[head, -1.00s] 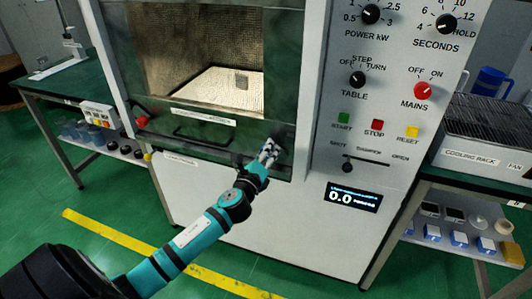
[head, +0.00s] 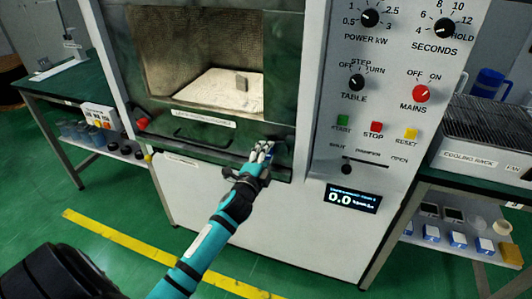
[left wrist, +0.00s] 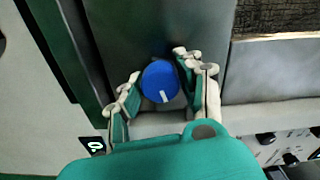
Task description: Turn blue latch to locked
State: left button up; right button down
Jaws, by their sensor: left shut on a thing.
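The blue latch (left wrist: 160,80) is a round blue knob with a short white mark near its lower edge in the left wrist view. My left gripper (left wrist: 157,66) has a finger on each side of it and is shut on it. In the head view, my left gripper (head: 263,151) is at the lower right corner of the microwave door (head: 282,100), and its fingers mostly hide the latch. My right gripper is not in view.
A red knob (head: 142,122) sits at the door's lower left. To the right is the control panel with dials, coloured buttons and a display (head: 352,198). A cooling rack (head: 485,130) stands on the right bench. Green floor is open in front.

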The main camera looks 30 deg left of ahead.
pick_arm(q)
jog(key=shift+n+p, duration=0.35)
jog(key=shift+n, duration=1.15)
jog(key=o, duration=1.1)
jog(key=shift+w+a, duration=0.1)
jog(key=shift+o, duration=0.2)
jog(key=shift+s, duration=0.2)
jog(key=v, duration=1.1)
jog(key=shift+s+d, duration=0.25)
jog(key=shift+s, duration=0.1)
jog(key=shift+f, duration=0.15)
